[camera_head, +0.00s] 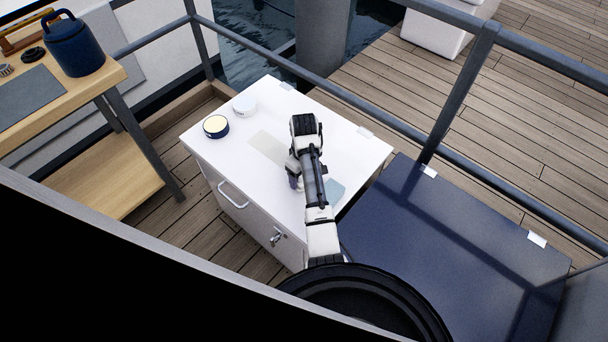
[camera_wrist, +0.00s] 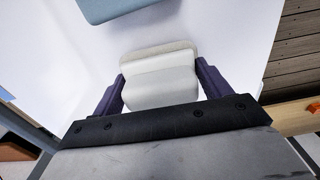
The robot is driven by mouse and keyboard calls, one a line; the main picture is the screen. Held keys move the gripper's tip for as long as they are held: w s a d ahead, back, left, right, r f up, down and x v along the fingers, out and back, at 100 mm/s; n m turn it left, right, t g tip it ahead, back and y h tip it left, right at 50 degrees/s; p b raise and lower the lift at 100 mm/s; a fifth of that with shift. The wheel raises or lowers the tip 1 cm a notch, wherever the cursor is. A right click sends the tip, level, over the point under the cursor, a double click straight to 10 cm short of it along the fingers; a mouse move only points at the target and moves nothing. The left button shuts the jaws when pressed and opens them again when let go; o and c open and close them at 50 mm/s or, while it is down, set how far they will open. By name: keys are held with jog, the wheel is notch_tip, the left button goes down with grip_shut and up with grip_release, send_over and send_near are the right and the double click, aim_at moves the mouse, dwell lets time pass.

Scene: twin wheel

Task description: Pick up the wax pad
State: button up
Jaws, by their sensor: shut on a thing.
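The wax pad (camera_wrist: 158,84), a pale block with a rounded white body and a cream layer along its far edge, sits between the two purple fingers of my gripper (camera_wrist: 160,76) in the wrist view. The fingers are shut on its sides. In the head view my gripper (camera_head: 295,180) points down over the white cabinet top (camera_head: 235,165), and my arm hides most of the pad. I cannot tell whether the pad touches the top or is just clear of it.
Grey railings (camera_head: 330,93) run behind; a dark blue box (camera_head: 450,245) stands right.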

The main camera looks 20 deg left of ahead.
notch_tip(320, 180, up, 19)
jog(key=p, duration=0.8)
jog(key=shift+p, duration=0.4)
jog(key=shift+f, duration=0.1)
jog(key=o, duration=0.4)
jog(key=shift+c, duration=1.4)
jog(key=shift+w+a, duration=0.1)
